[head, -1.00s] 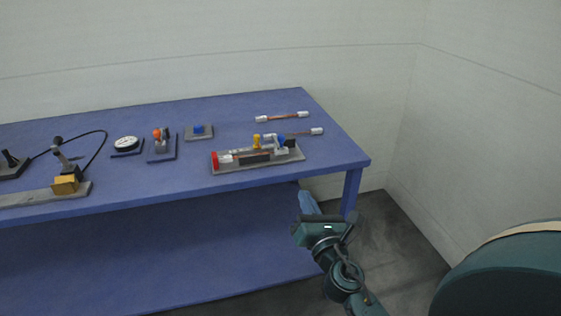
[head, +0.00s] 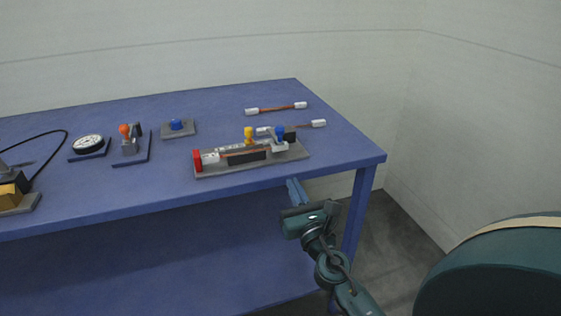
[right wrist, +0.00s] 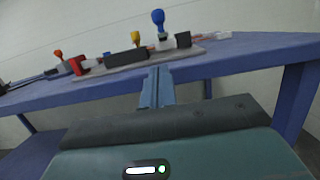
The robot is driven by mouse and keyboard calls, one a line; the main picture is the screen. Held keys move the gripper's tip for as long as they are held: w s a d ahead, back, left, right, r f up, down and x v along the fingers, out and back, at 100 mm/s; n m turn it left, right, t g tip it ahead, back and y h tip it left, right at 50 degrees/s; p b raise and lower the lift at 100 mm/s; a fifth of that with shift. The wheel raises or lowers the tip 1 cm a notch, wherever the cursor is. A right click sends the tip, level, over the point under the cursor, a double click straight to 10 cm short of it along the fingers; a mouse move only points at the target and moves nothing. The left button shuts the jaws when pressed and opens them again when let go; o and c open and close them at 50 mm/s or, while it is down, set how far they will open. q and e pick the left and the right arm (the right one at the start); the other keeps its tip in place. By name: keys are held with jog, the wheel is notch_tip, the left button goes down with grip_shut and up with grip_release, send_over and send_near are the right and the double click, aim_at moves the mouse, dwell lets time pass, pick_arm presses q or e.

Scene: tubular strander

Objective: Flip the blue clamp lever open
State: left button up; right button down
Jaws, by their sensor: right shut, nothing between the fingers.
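The blue clamp lever (head: 280,131) stands upright at the right end of a grey fixture plate (head: 218,171) near the table's front edge. It also shows in the right wrist view (right wrist: 158,18), with a round blue knob on top. A yellow-knobbed lever (head: 249,134) stands to its left on the same fixture, and a red block (head: 197,161) is at the left end. My right gripper (head: 294,189) is shut and empty, just in front of the table edge and below the lever, apart from it. In the right wrist view its fingers (right wrist: 157,84) point toward the fixture. My left gripper is not in view.
The blue table (head: 340,158) has free room to the right of the fixture. Two rods with white ends (head: 276,108) lie behind it. A blue button (head: 177,125), an orange-knobbed lever (head: 125,131) and a dial gauge (head: 88,144) stand to the left.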

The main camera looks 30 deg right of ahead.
aim_at(276, 145)
jog(key=shift+w, duration=0.1)
jog(key=p+x, duration=0.1)
jog(key=x, duration=0.9)
jog(key=shift+p, duration=0.3)
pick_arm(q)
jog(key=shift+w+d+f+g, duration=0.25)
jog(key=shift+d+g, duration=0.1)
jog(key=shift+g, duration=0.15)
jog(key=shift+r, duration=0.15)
pick_arm(e)
jog(key=shift+r+g+p, duration=0.25)
jog(key=shift+g+p, duration=0.05)
jog(key=shift+p, duration=0.5)
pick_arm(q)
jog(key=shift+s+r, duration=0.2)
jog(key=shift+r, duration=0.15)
pick_arm(e)
jog(key=shift+y, duration=0.3)
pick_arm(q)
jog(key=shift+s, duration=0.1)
